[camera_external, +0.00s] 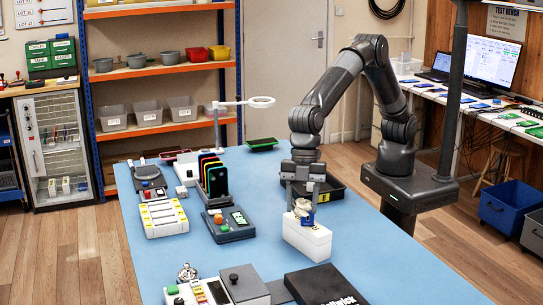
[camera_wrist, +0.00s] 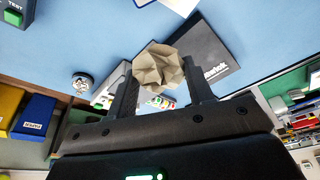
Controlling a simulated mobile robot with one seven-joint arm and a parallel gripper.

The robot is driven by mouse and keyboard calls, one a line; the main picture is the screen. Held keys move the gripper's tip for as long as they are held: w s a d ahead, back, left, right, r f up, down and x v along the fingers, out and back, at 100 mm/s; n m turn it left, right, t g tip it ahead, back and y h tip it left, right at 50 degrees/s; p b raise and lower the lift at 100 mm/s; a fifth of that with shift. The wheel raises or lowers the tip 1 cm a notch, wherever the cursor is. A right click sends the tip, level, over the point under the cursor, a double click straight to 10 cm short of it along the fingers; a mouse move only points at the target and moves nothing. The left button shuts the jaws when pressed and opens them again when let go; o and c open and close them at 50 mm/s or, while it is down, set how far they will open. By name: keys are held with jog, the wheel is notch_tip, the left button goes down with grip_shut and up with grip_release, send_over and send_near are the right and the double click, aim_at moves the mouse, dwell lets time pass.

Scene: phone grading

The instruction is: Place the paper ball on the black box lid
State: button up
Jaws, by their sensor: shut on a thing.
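The paper ball, tan and crumpled, sits between the fingertips of my gripper (camera_wrist: 158,82) in the wrist view (camera_wrist: 158,66). My gripper (camera_external: 303,200) is shut on it and points down in the external view, where the ball (camera_external: 303,206) looks small and partly hidden by the fingers. The ball appears just above or in front of a white box (camera_external: 308,243); the exact gap cannot be told. The black box lid (camera_external: 322,284) lies flat at the front of the blue table, nearer the camera than my gripper. It also shows in the wrist view (camera_wrist: 208,48), behind the right finger.
A grey box (camera_external: 245,285) stands left of the black box. A dark tray (camera_external: 325,191) lies behind my gripper. Phones in a rack (camera_external: 213,178) and several devices fill the table's left side. The blue table (camera_external: 385,255) is clear on the right.

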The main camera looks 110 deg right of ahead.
jog(key=a+f, duration=0.2)
jog(key=a, duration=0.2)
jog(key=s+a+f, duration=0.1)
jog(key=a+f, duration=0.1)
jog(key=a, duration=0.2)
jog(key=a+f, duration=0.3)
jog(key=a, duration=0.1)
jog(key=shift+s+a, duration=0.15)
jog(key=shift+s, duration=0.2)
jog(key=shift+f, duration=2)
jog(key=shift+f, duration=0.1)
jog(key=o, duration=0.9)
jog(key=v, duration=1.2)
